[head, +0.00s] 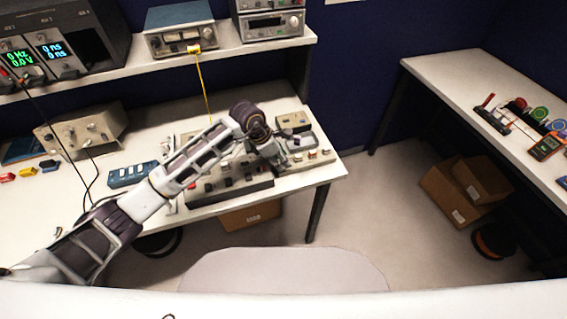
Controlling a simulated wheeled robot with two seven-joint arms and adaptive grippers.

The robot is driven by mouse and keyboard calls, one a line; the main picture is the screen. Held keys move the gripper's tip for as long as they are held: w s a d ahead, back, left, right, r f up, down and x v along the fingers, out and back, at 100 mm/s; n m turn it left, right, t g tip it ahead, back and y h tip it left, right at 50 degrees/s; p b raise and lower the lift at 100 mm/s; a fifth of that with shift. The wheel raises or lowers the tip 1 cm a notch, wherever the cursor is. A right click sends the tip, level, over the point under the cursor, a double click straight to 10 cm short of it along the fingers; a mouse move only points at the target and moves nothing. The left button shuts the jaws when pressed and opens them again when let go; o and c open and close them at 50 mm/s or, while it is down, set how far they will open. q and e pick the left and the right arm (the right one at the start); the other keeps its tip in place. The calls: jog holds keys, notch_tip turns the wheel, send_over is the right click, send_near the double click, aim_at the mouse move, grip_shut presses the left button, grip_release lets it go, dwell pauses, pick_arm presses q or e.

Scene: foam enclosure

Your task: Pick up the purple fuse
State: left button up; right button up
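I cannot make out a clearly purple fuse. My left arm reaches in from the left across the bench. My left gripper (275,156) is at the bench's right part, over or beside a grey device there. Its fingers are small and blend with the device, so I cannot tell whether it is open or holds anything. My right gripper is not in view.
A dark panel with switches (228,185) lies under my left arm. A blue block (132,175) and a beige instrument (82,131) stand left. A shelf (150,62) with instruments runs above. The right bench (455,70) holds spools and a multimeter (545,148). Cardboard boxes (455,198) are below.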

pick_arm(q)
jog(key=c, duration=0.7)
grip_shut()
jog(key=shift+r, duration=0.15)
notch_tip(320, 180, up, 10)
jog(key=b, duration=0.2)
dwell(0.4)
